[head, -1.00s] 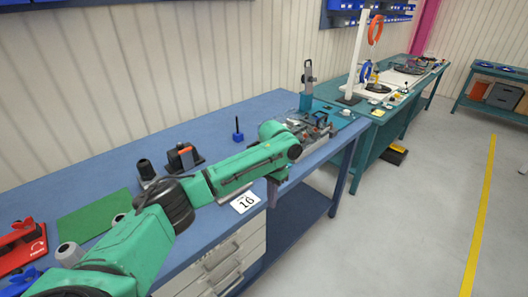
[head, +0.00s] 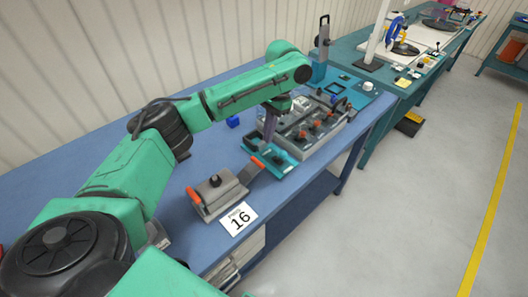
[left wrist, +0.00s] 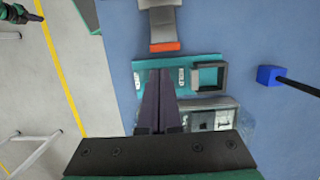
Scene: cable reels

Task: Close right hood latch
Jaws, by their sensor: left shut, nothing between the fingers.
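A grey hood block (head: 218,190) with a black knob sits on the blue table by the card marked 16. An orange tip shows at its left end. From its right side a grey latch lever (head: 252,168) with an orange tip sticks out, apart from the block's body; its orange-tipped end also shows in the left wrist view (left wrist: 164,46). My left gripper (head: 268,138) points down above the teal plate, to the right of the lever tip. Its fingers (left wrist: 159,73) are together and empty. Whether they touch the plate I cannot tell. My right gripper is not in view.
The teal plate (left wrist: 150,63) carries a grey square frame (left wrist: 210,77). A grey panel with several knobs (head: 318,125) stands just beyond. A small blue block (left wrist: 271,76) lies near. A teal stand (head: 321,60) rises at the far end.

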